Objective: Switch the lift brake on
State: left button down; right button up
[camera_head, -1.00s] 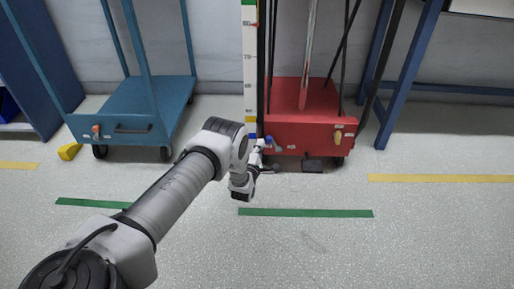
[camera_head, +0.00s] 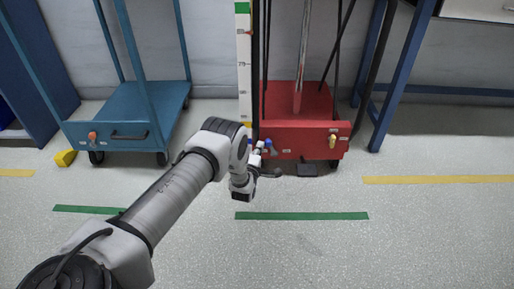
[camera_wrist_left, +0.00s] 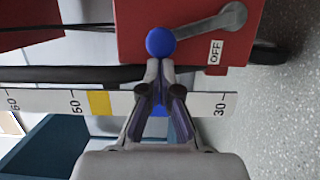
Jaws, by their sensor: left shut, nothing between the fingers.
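The lift's red base (camera_head: 305,138) stands at the back, right of centre. In the left wrist view, its brake lever (camera_wrist_left: 205,28) is a grey arm on the red face (camera_wrist_left: 135,22), ending in a blue knob (camera_wrist_left: 160,42). A white "OFF" label (camera_wrist_left: 215,52) is beside the lever. The knob shows small in the head view (camera_head: 268,143). My left gripper (camera_head: 261,147) is shut and empty, beside the base's left front corner. In the left wrist view its fingertips (camera_wrist_left: 157,66) are just short of the knob; I cannot tell whether they touch. My right gripper is out of view.
A white scale post (camera_head: 245,75) rises left of the base; in the left wrist view it (camera_wrist_left: 125,103) passes behind my fingers. A blue cart (camera_head: 125,125) stands left, a blue-legged table (camera_head: 395,85) right. The floor in front, with a green stripe (camera_head: 300,216), is clear.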

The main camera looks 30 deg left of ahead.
pick_arm(q)
jog(key=shift+w+d+r+m+p, duration=0.45)
jog(key=shift+d+r+m, duration=0.2)
jog(key=shift+m, duration=0.25)
jog(key=shift+w+d+r+m+g+p, duration=0.15)
jog(key=shift+w+d+m+g+p, duration=0.15)
jog(key=shift+d+m, duration=0.25)
jog(key=shift+w+d+r+m+g+p, duration=0.15)
jog(key=shift+w+d+m+g, duration=0.1)
jog(key=shift+d+m, duration=0.3)
jog(key=shift+w+d+m+g, duration=0.25)
jog(key=shift+w+d+m, duration=0.25)
jog(key=shift+m, duration=0.4)
jog(key=shift+w+d+m+y, duration=0.3)
jog(key=shift+w+d+m, duration=0.05)
jog(key=shift+d+m, duration=0.5)
jog(key=shift+w+d+f+g, duration=0.15)
jog(key=shift+w+d+g, duration=0.15)
jog(key=shift+d, duration=0.1)
jog(key=shift+d+b, duration=0.1)
jog(key=shift+b, duration=0.2)
